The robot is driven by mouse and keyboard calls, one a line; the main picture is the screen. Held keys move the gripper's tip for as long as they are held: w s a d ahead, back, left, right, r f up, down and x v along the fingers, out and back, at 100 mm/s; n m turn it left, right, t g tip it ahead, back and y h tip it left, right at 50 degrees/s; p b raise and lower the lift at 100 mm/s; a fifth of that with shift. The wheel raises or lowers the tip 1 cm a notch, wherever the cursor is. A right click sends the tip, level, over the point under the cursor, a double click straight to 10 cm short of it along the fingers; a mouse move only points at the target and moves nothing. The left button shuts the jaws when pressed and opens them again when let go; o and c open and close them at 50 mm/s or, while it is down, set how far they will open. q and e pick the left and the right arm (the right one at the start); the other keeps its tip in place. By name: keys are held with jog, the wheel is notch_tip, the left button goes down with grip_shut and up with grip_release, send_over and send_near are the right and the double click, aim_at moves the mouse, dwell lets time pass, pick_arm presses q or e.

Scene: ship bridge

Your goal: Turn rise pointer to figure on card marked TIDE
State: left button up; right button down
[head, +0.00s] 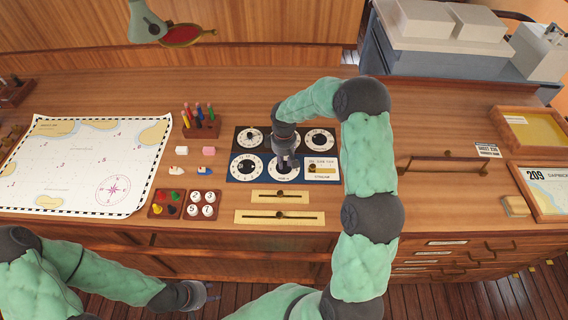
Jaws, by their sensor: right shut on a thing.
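A dial panel lies on the desk, with a black upper part (268,131) and a blue lower part (232,178). White dials with dark pointers show at upper left (250,138), upper right (318,139), lower left (248,168) and lower middle (279,176). My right gripper (286,165) points down over the lower middle dial and is shut on its pointer knob, which the fingers mostly hide. The dial lettering is too small to read. A small white card (487,150) stands at right; I cannot tell if it says TIDE. My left gripper (207,293) is low, before the desk front, its fingers unclear.
Two brass slider plates (280,197) (256,216) lie below the panel. Left are a chart (85,165), a peg rack (202,130) and trays of coloured pegs (166,204) and number discs (202,205). A lamp (148,25) hangs above. Framed trays (530,130) sit at right.

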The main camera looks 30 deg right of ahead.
aim_at(284, 163)
jog(key=m+b, duration=0.3)
jog(key=m, duration=0.2)
jog(key=shift+f+m, duration=0.1)
jog(key=shift+m, duration=0.2)
jog(key=m+b, duration=0.2)
jog(key=m, duration=0.2)
jog(key=shift+m, duration=0.4)
jog(key=c, duration=1.1)
grip_release()
jog(key=shift+r, duration=0.2)
notch_tip(284, 163, up, 12)
jog(key=shift+f, duration=0.1)
jog(key=shift+f, duration=0.1)
